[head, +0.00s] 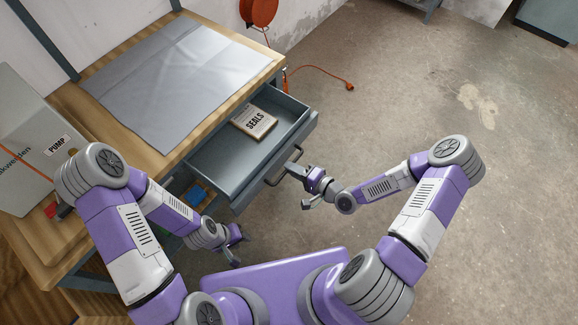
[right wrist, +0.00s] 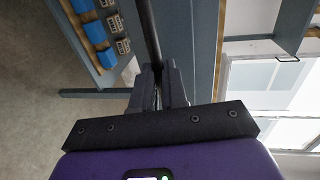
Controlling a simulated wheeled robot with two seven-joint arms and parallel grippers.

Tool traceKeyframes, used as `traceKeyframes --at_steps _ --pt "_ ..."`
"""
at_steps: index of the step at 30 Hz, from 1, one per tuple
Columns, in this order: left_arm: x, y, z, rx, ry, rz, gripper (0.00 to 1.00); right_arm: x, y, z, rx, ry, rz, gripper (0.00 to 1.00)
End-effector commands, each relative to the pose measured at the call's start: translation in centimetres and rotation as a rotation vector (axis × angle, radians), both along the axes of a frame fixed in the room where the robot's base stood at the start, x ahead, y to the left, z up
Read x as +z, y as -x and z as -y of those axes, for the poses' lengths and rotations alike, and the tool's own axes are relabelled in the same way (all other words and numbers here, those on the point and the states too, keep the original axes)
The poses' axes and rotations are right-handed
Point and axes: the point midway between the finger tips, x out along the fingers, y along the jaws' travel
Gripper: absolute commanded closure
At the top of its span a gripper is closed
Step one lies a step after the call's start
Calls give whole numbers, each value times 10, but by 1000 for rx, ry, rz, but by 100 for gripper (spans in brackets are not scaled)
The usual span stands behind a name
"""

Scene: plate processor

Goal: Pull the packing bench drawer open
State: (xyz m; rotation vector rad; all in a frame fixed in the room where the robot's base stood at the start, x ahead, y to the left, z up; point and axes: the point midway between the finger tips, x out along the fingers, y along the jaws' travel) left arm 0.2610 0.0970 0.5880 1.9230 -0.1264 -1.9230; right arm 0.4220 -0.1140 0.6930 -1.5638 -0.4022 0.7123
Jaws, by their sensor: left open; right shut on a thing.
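The packing bench drawer (head: 222,172) is pulled out from under the bench top (head: 110,140), and its inside shows. A box labelled SEALS (head: 254,121) lies in it toward the far end. The drawer's dark bar handle (head: 273,180) runs along its front. My right gripper (head: 295,164) is at the handle's far part and shut on it. In the right wrist view the fingers (right wrist: 158,88) close around the dark handle bar (right wrist: 149,35). My left gripper (head: 236,246) is open and empty, below and in front of the bench, apart from the drawer.
A grey mat (head: 165,80) covers much of the bench top. A box labelled PUMP (head: 30,140) stands at the left. Blue bins (right wrist: 95,33) sit on a lower shelf. An orange cable (head: 325,72) lies on the floor beyond. The floor at right is clear.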

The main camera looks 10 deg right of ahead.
Motion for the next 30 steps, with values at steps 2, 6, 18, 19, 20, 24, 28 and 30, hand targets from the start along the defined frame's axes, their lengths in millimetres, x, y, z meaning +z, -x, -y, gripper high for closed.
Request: traceKeyframes --at_steps 2,6,18,19,20,24,28,30 --pt "0 0 0 0 0 0 60 1 1 0 2 -1 0 100" --pt "0 0 0 0 0 0 60 0 1 0 2 -1 0 100" --pt "0 0 0 0 0 0 60 0 0 0 1 -1 1 63" --pt "0 0 0 0 0 0 60 0 0 0 1 -1 1 63" --pt "0 0 0 0 0 0 60 0 0 0 1 -1 1 63" --pt "0 0 0 0 0 0 60 0 1 1 0 0 0 63" --pt "4 0 0 0 0 0 60 3 10 10 -3 1 -2 63" --pt "7 0 0 0 0 0 60 6 19 17 -3 1 -3 63"
